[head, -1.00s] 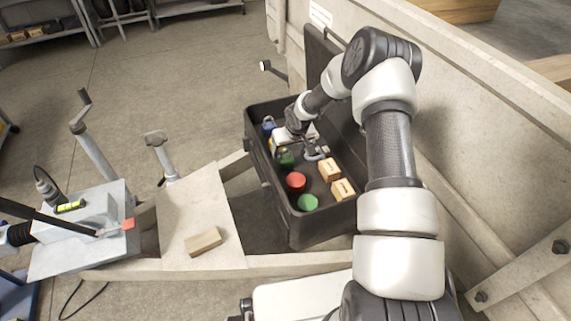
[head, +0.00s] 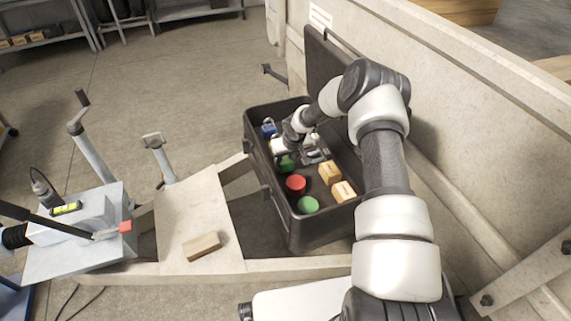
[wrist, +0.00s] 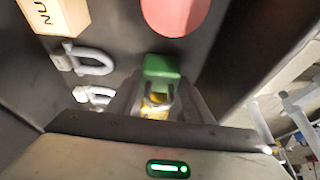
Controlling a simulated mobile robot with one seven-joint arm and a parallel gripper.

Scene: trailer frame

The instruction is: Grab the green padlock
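The green padlock (head: 287,163) lies inside the black case (head: 293,230), partly hidden by my wrist in the head view. In the wrist view the green padlock (wrist: 161,68) shows its green body straight ahead, with a yellow part nearer the camera. My gripper (wrist: 162,92) reaches down into the case. Its two grey fingers stand on the left and right of the padlock, seemingly with a gap on each side. Contact cannot be made out.
The case also holds a red round item (head: 296,184), a green round item (head: 308,205), tan boxes (head: 330,173), a blue item (head: 268,130) and grey shackles (wrist: 88,60). Its raised lid (head: 326,65) stands behind. A wood block (head: 201,246) lies on the left plate.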

